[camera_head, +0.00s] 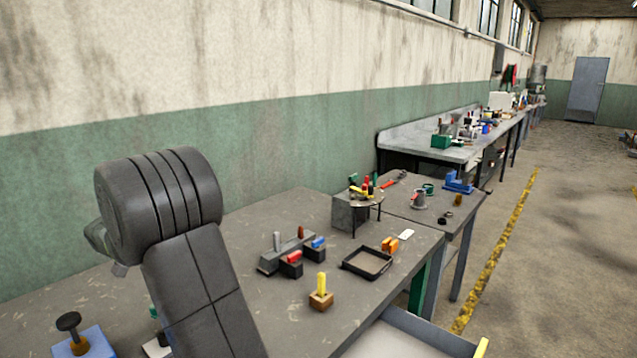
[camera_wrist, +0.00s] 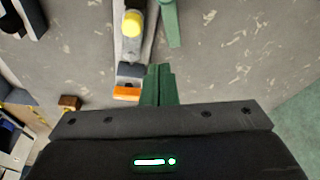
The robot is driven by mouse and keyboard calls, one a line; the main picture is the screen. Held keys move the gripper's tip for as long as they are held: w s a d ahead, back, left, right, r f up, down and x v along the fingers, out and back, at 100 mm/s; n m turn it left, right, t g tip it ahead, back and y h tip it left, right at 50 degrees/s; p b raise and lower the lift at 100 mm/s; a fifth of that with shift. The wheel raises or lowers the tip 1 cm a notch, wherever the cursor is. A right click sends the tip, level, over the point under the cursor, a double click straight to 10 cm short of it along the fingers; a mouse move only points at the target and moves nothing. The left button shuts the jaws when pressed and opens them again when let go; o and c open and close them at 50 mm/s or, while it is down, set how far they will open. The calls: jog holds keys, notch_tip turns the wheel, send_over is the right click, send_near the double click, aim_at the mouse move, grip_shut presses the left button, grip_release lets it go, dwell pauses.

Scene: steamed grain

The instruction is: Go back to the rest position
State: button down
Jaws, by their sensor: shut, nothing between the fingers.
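My gripper (camera_wrist: 158,72) shows in the wrist view as two green fingers pressed together, shut and empty. It hangs over the grey worktop, close to an orange block (camera_wrist: 127,93) and a grey bar with a yellow knob (camera_wrist: 132,24). I cannot tell how high the fingers are above the worktop. In the head view my dark arm stands folded at the left, over the near worktop (camera_head: 235,228). The fingers cannot be made out there.
The near worktop holds a grey block rack (camera_head: 284,250), a wooden block with a yellow peg (camera_head: 321,293), a black tray (camera_head: 368,262) and orange pieces (camera_head: 390,244). An open drawer (camera_head: 410,340) juts out at the front. The wall (camera_head: 270,140) runs behind.

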notch_tip(320, 180, up, 6)
jog(key=s+d+n+y+p, duration=0.1)
jog(key=n+y+p, duration=0.1)
jog(key=n, duration=0.7)
jog(key=shift+d+r+t+y, duration=0.2)
jog(key=shift+d+t+y, duration=0.1)
jog(key=shift+y, duration=0.1)
jog(key=shift+s+f+p, duration=0.1)
jog(key=shift+p, duration=0.2)
